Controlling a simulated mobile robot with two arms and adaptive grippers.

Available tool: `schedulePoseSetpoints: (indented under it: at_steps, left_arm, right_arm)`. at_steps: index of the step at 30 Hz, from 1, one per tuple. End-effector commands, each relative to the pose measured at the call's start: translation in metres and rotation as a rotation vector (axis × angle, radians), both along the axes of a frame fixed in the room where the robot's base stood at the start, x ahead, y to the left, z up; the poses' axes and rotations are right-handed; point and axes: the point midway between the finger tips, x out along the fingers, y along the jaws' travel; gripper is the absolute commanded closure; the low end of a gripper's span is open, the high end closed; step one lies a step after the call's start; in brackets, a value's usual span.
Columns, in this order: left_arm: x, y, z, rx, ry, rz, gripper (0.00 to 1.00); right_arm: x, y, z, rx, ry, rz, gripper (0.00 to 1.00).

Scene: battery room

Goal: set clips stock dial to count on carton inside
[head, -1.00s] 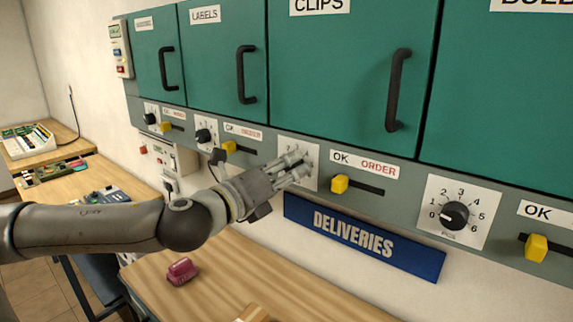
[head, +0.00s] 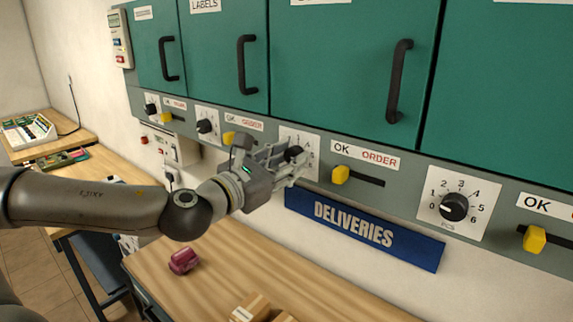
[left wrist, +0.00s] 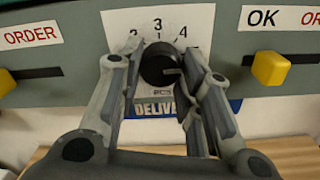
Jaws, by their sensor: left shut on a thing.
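The clips stock dial is a black knob (left wrist: 160,62) on a white plate (left wrist: 198,18) with numbers, of which 3 and 4 show clearly in the left wrist view. In the head view the plate (head: 312,139) sits below the green clips cabinet door (head: 345,70). My left gripper (head: 293,158) is shut on the knob, one finger on each side, as the left wrist view (left wrist: 160,70) also shows. The knob's setting cannot be read surely. The clips door is closed, so its inside and any carton are hidden. My right gripper is out of view.
A yellow slider (head: 341,174) sits at the OK end of its slot right of the dial. A blue DELIVERIES sign (head: 365,229) hangs below. Another dial (head: 454,207) is farther right. A wooden bench (head: 215,255) holds a dark red object (head: 184,261) and cartons (head: 258,306).

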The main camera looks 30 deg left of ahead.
Motion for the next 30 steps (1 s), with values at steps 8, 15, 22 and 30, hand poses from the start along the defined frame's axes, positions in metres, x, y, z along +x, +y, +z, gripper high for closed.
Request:
schedulePoseSetpoints:
  at_steps: [8, 15, 22, 30]
  left_arm:
    - [0.000, 0.001, -0.007, 0.255, -0.012, -0.001, 0.91]
    - [0.000, 0.001, -0.007, 0.424, -0.025, -0.001, 0.91]
    - [0.000, 0.001, -0.005, 0.522, -0.033, -0.002, 0.91]
    - [0.000, 0.001, -0.003, 0.563, -0.036, -0.004, 0.91]
  right_arm:
    - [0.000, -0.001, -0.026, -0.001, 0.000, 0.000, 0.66]
    - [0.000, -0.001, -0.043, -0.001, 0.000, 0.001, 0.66]
    - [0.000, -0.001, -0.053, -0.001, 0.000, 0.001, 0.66]
    - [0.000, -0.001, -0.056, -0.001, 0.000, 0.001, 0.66]
